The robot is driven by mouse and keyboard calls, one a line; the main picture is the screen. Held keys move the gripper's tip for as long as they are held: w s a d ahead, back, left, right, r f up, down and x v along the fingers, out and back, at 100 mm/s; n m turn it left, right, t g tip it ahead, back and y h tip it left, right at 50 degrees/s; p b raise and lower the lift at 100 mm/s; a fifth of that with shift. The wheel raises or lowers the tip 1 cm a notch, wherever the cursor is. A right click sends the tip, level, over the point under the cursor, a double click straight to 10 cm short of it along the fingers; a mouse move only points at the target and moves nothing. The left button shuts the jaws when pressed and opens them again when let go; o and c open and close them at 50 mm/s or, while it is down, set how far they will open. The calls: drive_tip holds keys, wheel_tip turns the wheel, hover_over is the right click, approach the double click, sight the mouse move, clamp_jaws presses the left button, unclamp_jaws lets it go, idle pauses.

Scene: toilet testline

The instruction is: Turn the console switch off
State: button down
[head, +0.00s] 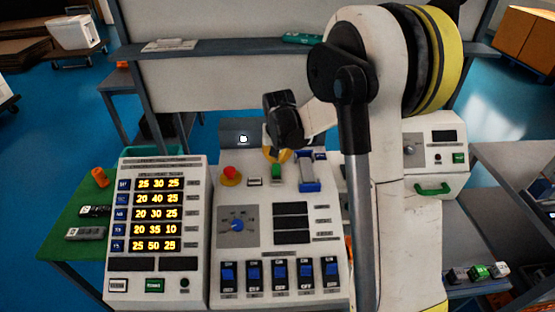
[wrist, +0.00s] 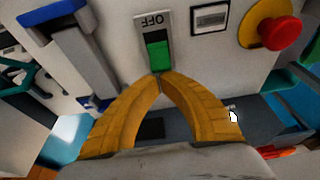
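The console (head: 257,205) is a light panel with many controls. Near its top edge is a green switch (head: 277,171). In the wrist view the green switch (wrist: 157,54) sits in a frame with an upside-down "OFF" label (wrist: 153,20). My gripper (head: 277,156) is over the console's top edge, right by the switch. In the wrist view its yellow curved fingers (wrist: 160,76) meet at the tips with nothing between them. The tips are at the near end of the switch; whether they touch it I cannot tell. The fingers partly hide that end.
A red emergency button (head: 230,172) on a yellow base is left of the switch, and a blue-handled lever (head: 309,184) is right of it. A row of blue rockers (head: 279,273) lines the console's lower edge. A display unit (head: 155,225) stands to the left.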

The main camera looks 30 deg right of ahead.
sight(278, 172)
drive_tip(key=shift+s+a+r+t+b, duration=0.15)
drive_tip(key=shift+s+t+b, duration=0.2)
drive_tip(key=shift+t, duration=0.25)
drive_tip(key=shift+s+a+r+t+h+b, duration=0.1)
drive_tip(key=shift+s+t+h+b, duration=0.1)
drive_tip(key=shift+t+h+b, duration=0.25)
drive_tip(key=shift+s+a+r+t+h+b, duration=0.1)
drive_tip(key=shift+s+t+h+b, duration=0.15)
drive_tip(key=shift+t+b, duration=0.35)
drive_tip(key=shift+s+a+r+t+h+b, duration=0.15)
drive_tip(key=shift+s+t+h+b, duration=0.25)
drive_tip(key=shift+t+b, duration=0.5)
drive_tip(key=shift+s+a+r+t+h+b, duration=0.15)
drive_tip(key=shift+s+t+h+b, duration=0.2)
drive_tip(key=shift+t+b, duration=0.5)
drive_tip(key=shift+r+p, duration=0.15)
drive_tip(key=shift+p, duration=0.15)
drive_tip(key=shift+r+p, duration=0.5)
drive_tip(key=shift+r, duration=0.2)
